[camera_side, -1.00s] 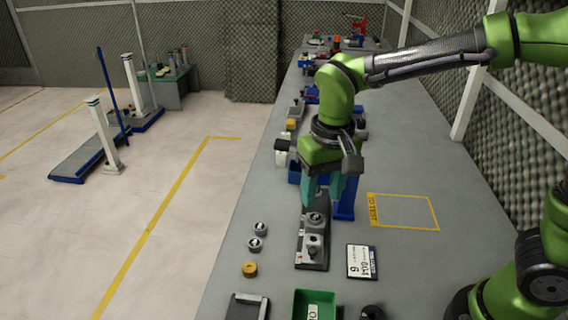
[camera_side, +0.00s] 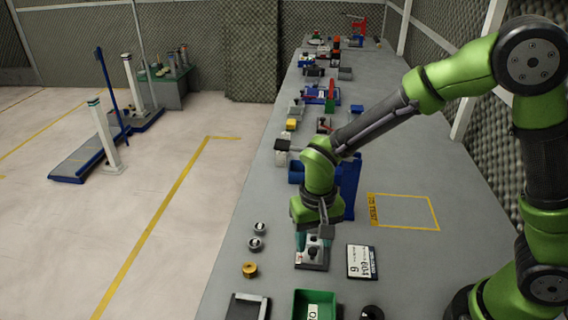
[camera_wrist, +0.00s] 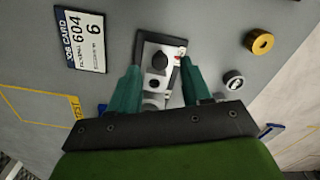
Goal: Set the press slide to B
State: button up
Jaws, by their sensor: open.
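The press slide (camera_side: 312,262) is a small grey fixture with a dark base and a dark round knob, standing on the bench. In the wrist view the press slide (camera_wrist: 164,40) lies between and beyond my teal fingers, with its dark knob (camera_wrist: 159,61) in the gap. A grey round part shows nearer the palm, partly hidden. A small red mark is at the fixture's right edge; I cannot read its letters. My gripper (camera_wrist: 160,68) is open, pointing down over the fixture; it also shows in the side view (camera_side: 312,238). I cannot tell whether a finger touches the knob.
A job card (camera_side: 361,262) lies right of the fixture. Two grey round parts (camera_side: 257,236) and a brass ring (camera_side: 249,270) are to its left. A green bin (camera_side: 315,304) stands in front. A blue stand (camera_side: 350,185) is behind. The yellow-outlined area (camera_side: 405,212) is empty.

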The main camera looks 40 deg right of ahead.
jog(key=shift+f, duration=1.2)
grip_shut()
